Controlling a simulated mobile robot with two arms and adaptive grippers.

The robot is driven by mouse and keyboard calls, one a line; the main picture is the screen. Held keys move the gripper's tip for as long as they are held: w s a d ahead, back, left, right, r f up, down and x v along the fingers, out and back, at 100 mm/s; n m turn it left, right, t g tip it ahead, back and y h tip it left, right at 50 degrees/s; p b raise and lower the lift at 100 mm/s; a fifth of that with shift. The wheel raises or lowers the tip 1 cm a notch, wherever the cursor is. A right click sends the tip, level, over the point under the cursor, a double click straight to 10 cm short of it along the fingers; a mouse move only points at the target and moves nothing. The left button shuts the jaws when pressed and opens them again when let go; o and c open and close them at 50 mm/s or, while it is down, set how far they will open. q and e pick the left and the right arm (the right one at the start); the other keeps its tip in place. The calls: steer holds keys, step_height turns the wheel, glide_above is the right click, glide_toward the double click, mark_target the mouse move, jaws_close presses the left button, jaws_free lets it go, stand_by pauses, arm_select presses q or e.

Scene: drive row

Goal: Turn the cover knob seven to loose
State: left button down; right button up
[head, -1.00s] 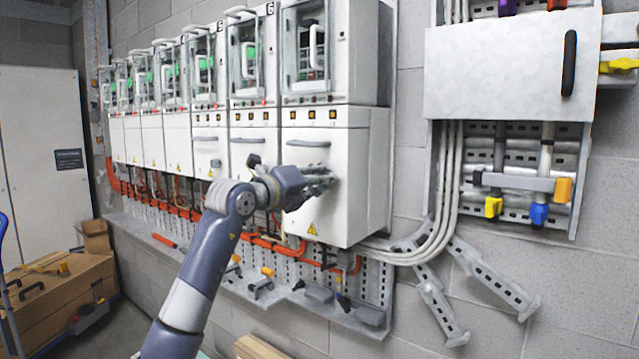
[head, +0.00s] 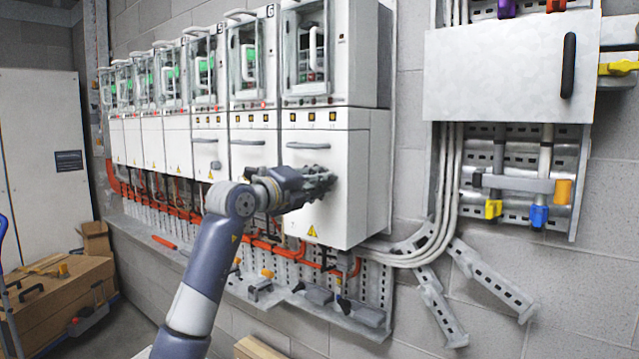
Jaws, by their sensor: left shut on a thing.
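The rightmost drive cabinet (head: 350,160) has a white lower cover (head: 330,222) with a grey handle bar (head: 308,145) near its top. My left gripper (head: 322,181) is at the middle of this cover, shut on the cover knob. The knob itself is hidden behind the fingers, so its setting cannot be read. The cover looks closed and flush with the cabinet. My right gripper is not in view.
More cabinets (head: 253,150) run along the wall to the left. Orange conduit (head: 270,246) and a ledge with loose parts (head: 315,295) lie below. A grey panel with a black handle (head: 500,75) is at the right. A wooden crate (head: 60,305) stands at lower left.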

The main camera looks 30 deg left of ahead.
arm_select(q)
steer(key=shift+r, duration=0.15)
steer(key=c, duration=1.6)
jaws_free()
steer(key=shift+o, duration=1.3)
steer(key=shift+a, duration=0.1)
steer(key=shift+s, duration=0.1)
steer(key=s, duration=1.2)
steer(key=shift+a, duration=0.45)
steer(key=shift+w, duration=0.1)
